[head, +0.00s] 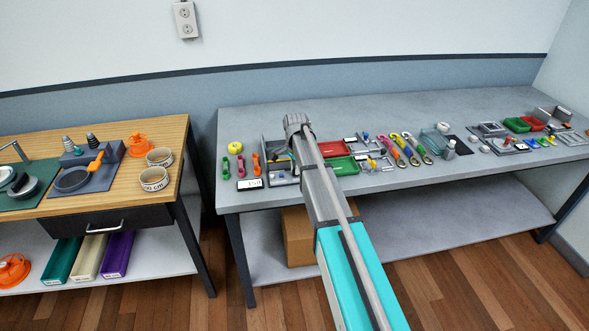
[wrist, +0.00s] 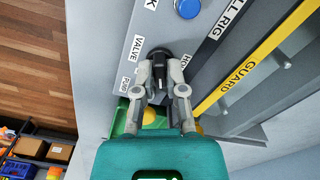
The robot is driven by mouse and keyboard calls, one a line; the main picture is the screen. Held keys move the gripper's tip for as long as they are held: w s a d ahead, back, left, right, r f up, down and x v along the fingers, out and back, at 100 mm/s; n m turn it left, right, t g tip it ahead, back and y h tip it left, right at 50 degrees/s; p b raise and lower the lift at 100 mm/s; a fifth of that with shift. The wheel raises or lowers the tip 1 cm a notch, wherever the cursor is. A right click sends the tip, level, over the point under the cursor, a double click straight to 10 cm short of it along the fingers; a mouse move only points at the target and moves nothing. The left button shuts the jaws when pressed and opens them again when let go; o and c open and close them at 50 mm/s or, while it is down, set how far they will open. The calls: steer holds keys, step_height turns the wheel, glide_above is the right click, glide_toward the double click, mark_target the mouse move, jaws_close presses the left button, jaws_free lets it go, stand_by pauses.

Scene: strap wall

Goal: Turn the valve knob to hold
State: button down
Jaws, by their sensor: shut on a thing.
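In the wrist view, a dark valve knob (wrist: 158,53) sits on a grey panel beside a white label reading VALVE (wrist: 135,47). My gripper (wrist: 159,76) is shut on the knob, with one finger on each side of it. A small label (wrist: 123,84), perhaps STOP, lies to the left of the knob. A label starting with HO (wrist: 186,62) lies to its right, partly hidden by my finger. The knob's pointer cannot be made out clearly. In the head view, my arm hides the knob and my fingertips.
In the wrist view, a blue button (wrist: 188,8) is above right of the knob. A black strip (wrist: 215,35) and a yellow GUARD strip (wrist: 250,67) run diagonally to the right. The head view shows a grey bench (head: 400,110) with many small items and a wooden table (head: 110,140).

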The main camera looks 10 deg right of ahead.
steer(key=n, duration=0.6)
steer(key=shift+n, duration=0.3)
steer(key=n, duration=0.6)
steer(key=shift+n, duration=0.3)
steer(key=shift+w, duration=0.1)
steer(key=c, duration=0.7)
jaws_free()
steer(key=s+r+p, duration=0.1)
steer(key=s, duration=2.8)
steer(key=shift+s+a+r, duration=0.15)
steer(key=shift+s+r, duration=0.15)
